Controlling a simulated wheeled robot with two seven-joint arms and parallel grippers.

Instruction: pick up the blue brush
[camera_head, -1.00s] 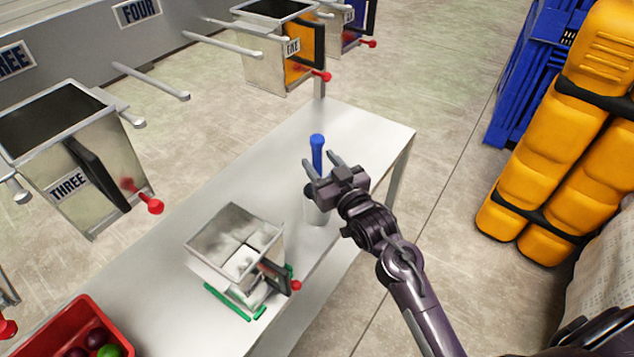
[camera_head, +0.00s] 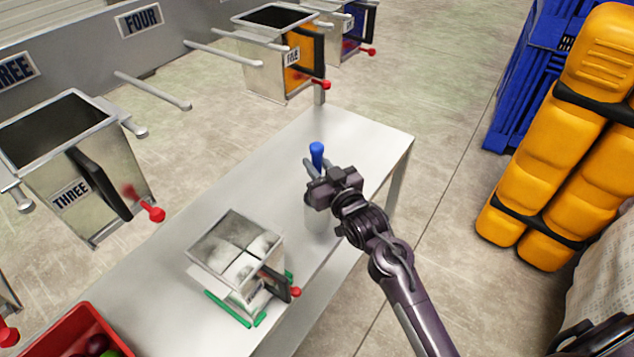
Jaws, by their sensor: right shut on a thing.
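The blue brush (camera_head: 317,153) stands upright on the metal table, and only its blue handle top shows above my gripper. Its lower part is hidden by the gripper and by a pale cylindrical holder (camera_head: 315,222) below. My right gripper (camera_head: 314,170) is shut on the brush handle, just above the holder.
The metal table (camera_head: 372,135) is bare around and behind the brush. A metal box (camera_head: 228,262) with a red-knobbed handle sits to the left on green strips. A red crate (camera_head: 75,325) with fruit is at lower left. Yellow padded stacks (camera_head: 560,140) stand at right.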

